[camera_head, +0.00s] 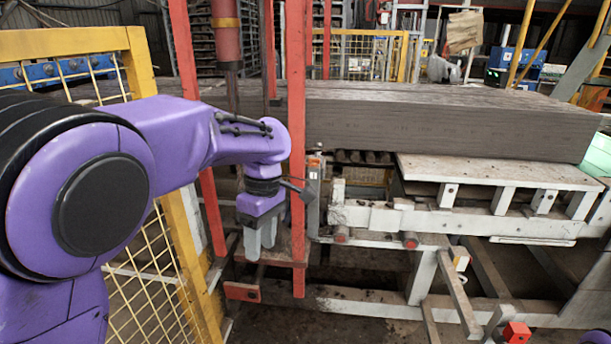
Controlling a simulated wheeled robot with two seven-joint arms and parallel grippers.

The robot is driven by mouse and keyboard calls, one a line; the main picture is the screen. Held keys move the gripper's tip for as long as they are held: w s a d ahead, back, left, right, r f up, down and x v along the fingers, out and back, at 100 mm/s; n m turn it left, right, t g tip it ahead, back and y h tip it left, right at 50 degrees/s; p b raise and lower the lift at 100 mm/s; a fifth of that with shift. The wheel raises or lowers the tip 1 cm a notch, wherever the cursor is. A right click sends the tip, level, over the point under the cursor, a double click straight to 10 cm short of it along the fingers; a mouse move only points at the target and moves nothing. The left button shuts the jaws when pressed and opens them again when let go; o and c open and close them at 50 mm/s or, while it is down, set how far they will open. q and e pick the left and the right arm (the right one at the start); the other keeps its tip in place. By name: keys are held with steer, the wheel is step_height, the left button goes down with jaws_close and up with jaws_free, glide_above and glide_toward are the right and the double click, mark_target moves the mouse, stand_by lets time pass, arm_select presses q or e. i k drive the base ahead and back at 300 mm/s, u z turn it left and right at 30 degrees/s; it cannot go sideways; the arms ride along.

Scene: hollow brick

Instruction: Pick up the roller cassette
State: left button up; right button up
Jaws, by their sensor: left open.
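My left arm comes in from the left, and its purple gripper (261,247) points down with two grey fingers, open and with nothing visible between them. It hangs in front of the red upright posts. I cannot tell for sure which thing is the roller cassette. A narrow grey upright part (313,196) with an orange top is just right of the gripper, apart from the fingers. Small red round ends (410,240) show under the white frame (440,220). My right gripper is not in view.
Red posts (296,110) stand close behind the gripper. A yellow mesh fence (150,270) stands behind my left arm. A red block (516,332) is at lower right.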

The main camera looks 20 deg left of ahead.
mark_target(318, 150)
steer(key=z, duration=0.05)
steer(key=i, duration=2.75)
steer(key=u, duration=0.65)
